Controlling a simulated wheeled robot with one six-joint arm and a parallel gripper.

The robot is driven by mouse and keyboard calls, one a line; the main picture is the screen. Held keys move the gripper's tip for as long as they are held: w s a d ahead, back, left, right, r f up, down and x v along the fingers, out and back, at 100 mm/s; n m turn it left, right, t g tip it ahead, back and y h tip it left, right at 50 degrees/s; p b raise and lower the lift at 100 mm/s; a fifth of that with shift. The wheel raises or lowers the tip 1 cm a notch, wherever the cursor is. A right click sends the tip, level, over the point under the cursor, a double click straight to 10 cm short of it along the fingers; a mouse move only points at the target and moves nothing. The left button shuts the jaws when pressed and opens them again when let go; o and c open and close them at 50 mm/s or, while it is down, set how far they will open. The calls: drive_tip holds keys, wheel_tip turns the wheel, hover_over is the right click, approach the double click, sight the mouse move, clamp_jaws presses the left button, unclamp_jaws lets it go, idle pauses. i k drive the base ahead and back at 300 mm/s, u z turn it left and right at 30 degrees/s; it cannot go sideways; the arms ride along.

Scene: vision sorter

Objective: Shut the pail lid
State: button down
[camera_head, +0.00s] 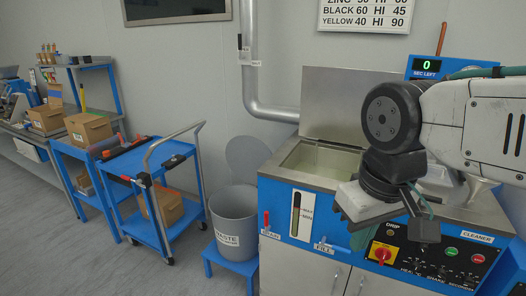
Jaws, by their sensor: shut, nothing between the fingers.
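The grey waste pail (234,226) stands on a low blue stand (232,263), left of the cleaner cabinet. Its round grey lid (248,157) is raised, standing upright behind the open mouth. The pail's front carries a WASTE label. My gripper (424,228) is at the right, in front of the cleaner's top and control panel. It is well to the right of the pail and apart from it. It is shut and holds nothing. Its fingers show only in part.
The blue cleaner cabinet (308,182) stands between pail and gripper, with its tank open and its flat metal lid (346,103) raised. A blue trolley (150,227) with a box stands left of the pail. A grey pipe (249,65) runs down the wall behind. Floor in front is clear.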

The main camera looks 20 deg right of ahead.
sight(245, 155)
drive_tip(key=z, duration=0.55)
drive_tip(key=k, duration=0.15)
drive_tip(key=u, duration=1.6)
drive_tip(key=i, duration=1.7)
drive_tip(key=z, duration=1.2)
drive_tip(key=i, duration=0.75)
drive_tip(key=z, duration=0.75)
